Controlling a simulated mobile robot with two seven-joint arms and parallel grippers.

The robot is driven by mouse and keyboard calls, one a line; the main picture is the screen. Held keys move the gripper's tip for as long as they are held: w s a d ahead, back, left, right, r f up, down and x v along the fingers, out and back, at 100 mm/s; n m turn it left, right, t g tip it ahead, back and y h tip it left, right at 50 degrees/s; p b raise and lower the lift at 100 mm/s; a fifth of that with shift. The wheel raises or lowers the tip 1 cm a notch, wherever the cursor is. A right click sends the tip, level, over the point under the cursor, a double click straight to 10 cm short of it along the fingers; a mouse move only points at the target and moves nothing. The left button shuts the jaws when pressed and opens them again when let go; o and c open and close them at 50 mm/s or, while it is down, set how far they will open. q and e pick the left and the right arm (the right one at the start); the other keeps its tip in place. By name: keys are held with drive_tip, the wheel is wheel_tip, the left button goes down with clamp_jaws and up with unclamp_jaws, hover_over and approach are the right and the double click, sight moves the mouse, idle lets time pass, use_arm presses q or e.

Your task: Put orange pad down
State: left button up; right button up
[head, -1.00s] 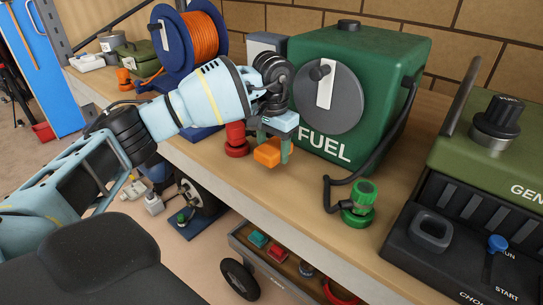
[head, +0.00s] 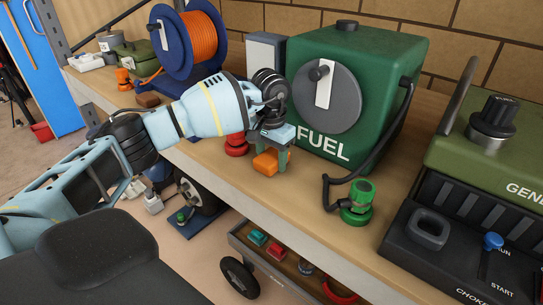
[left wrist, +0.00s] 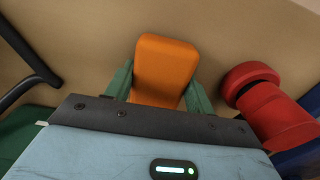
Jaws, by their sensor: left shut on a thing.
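The orange pad (head: 268,163) is between the green fingers of my left gripper (head: 271,158), just above or on the wooden bench top (head: 310,202) in front of the green FUEL can (head: 390,70). In the left wrist view the orange pad (left wrist: 165,68) stands out beyond the gripper (left wrist: 158,98), with a finger on each side and bare wood around it. My left gripper is shut on the pad. I cannot tell whether the pad touches the bench. My right gripper is not in view.
A red fitting (head: 236,144) stands close left of the gripper; it also shows in the wrist view (left wrist: 268,100). A green nozzle (head: 358,203) on a black hose stands to the right. A generator (head: 475,215) is further right. Bare bench lies between pad and nozzle.

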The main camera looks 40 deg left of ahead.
sight(271, 156)
use_arm(q)
drive_tip(key=shift+f, duration=0.25)
drive_tip(key=o, duration=1.1)
drive_tip(key=shift+s+d, duration=0.1)
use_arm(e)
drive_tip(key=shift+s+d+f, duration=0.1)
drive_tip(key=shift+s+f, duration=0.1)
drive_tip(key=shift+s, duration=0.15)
use_arm(q)
drive_tip(key=shift+f, duration=0.1)
drive_tip(key=shift+a, duration=0.2)
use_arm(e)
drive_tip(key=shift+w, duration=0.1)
use_arm(q)
drive_tip(key=shift+a+r, duration=0.1)
drive_tip(key=shift+r, duration=0.35)
drive_tip(key=r, duration=1.2)
drive_tip(key=shift+d, duration=0.2)
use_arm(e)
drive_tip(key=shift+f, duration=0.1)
